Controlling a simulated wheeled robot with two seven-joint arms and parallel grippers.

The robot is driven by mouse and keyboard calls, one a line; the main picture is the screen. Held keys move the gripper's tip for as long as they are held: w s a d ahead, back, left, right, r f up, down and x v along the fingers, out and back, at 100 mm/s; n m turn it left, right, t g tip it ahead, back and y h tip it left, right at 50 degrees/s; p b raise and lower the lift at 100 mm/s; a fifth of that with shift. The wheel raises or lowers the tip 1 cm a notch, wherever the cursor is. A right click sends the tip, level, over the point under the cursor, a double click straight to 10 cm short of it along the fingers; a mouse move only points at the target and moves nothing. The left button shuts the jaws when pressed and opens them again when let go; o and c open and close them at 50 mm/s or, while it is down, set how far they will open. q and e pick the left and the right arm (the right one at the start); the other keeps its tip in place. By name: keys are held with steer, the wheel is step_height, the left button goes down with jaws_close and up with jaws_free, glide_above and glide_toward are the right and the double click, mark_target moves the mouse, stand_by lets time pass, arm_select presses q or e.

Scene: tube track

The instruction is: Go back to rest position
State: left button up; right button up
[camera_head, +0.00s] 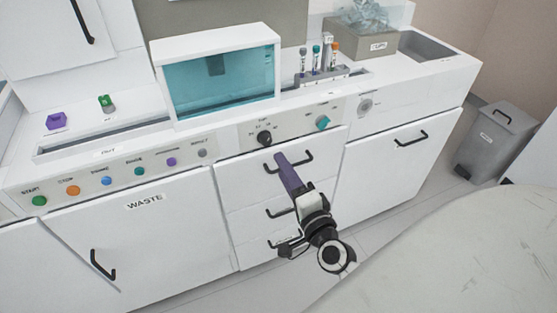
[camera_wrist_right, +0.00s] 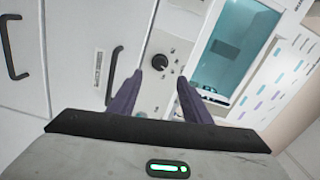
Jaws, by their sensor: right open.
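My right gripper (camera_head: 281,160) is in front of the white drawers below the dial panel in the head view. In the right wrist view its two dark fingers (camera_wrist_right: 158,90) stand apart with nothing between them. Beyond them, the black dial (camera_wrist_right: 160,62) on the control panel shows, and it also shows in the head view (camera_head: 264,138). My left gripper is not in either view.
The white counter holds a teal-windowed box (camera_head: 218,75), a tube rack (camera_head: 320,78) with several tubes, and a grey bin (camera_head: 362,42). Colored buttons and black handles (camera_head: 103,265) line the front. A grey trash can (camera_head: 488,140) stands at right, near a pale round surface (camera_head: 470,255).

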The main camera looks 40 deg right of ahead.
steer(key=shift+s, duration=0.25)
stand_by(0.3)
steer(key=s+a+f+n+g+y, duration=0.4)
steer(key=s+a+f+n+y, duration=0.3)
steer(key=a+f+n, duration=0.5)
steer(key=s+a+f+n+g, duration=0.4)
steer(key=s+f+n, duration=0.4)
steer(key=s, duration=0.2)
steer(key=shift+s+n+g, duration=0.3)
steer(key=shift+s+g, duration=0.05)
steer(key=shift+g, duration=0.15)
